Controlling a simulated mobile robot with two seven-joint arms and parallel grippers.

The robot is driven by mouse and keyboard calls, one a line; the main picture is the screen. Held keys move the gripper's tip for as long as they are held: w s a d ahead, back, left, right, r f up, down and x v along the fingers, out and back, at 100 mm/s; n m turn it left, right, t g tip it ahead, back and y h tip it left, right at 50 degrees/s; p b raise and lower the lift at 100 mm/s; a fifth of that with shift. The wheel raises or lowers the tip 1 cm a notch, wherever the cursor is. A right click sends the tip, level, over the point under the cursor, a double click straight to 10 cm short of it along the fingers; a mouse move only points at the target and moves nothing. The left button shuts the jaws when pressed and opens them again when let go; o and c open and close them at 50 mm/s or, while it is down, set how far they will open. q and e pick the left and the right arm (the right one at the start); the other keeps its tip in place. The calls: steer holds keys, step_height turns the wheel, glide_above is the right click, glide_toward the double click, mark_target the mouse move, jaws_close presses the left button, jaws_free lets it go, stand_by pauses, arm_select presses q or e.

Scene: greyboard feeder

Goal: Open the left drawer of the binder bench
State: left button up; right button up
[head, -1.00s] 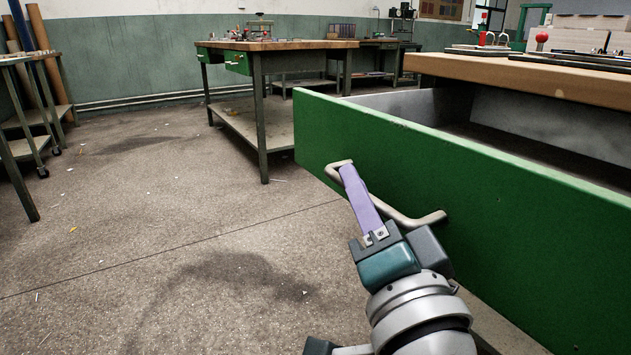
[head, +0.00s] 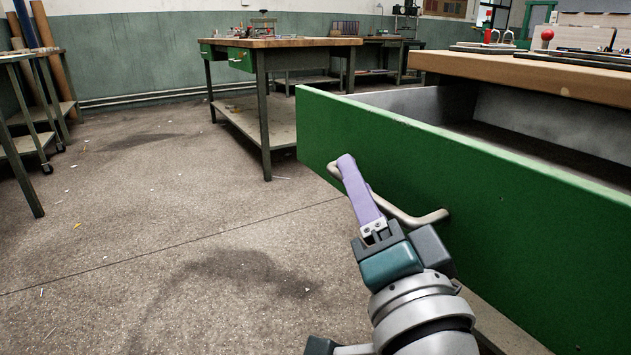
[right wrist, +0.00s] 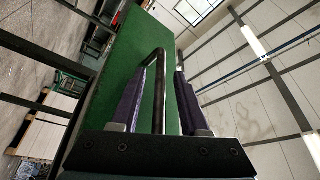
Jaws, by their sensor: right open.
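The green drawer (head: 480,205) of the bench stands pulled well out, with its grey inside showing behind the front. Its bent metal handle (head: 425,217) sticks out from the front. My right gripper (head: 350,165) is at the handle, its purple fingers overlapping the handle's left part in the head view. In the right wrist view the gripper (right wrist: 160,85) is open, with the handle (right wrist: 160,95) between the two purple fingers, closer to the left one. The green drawer front (right wrist: 125,75) shows behind it. My left gripper is out of view.
The wooden bench top (head: 530,75) with tools on it lies above the drawer. Another workbench (head: 285,43) with green drawers stands further back. A shelf table (head: 35,130) is at the far left. The floor to the left of the drawer is clear.

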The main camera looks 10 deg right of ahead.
steer(key=p+v, duration=0.2)
steer(key=v, duration=0.8)
steer(key=shift+w, duration=0.1)
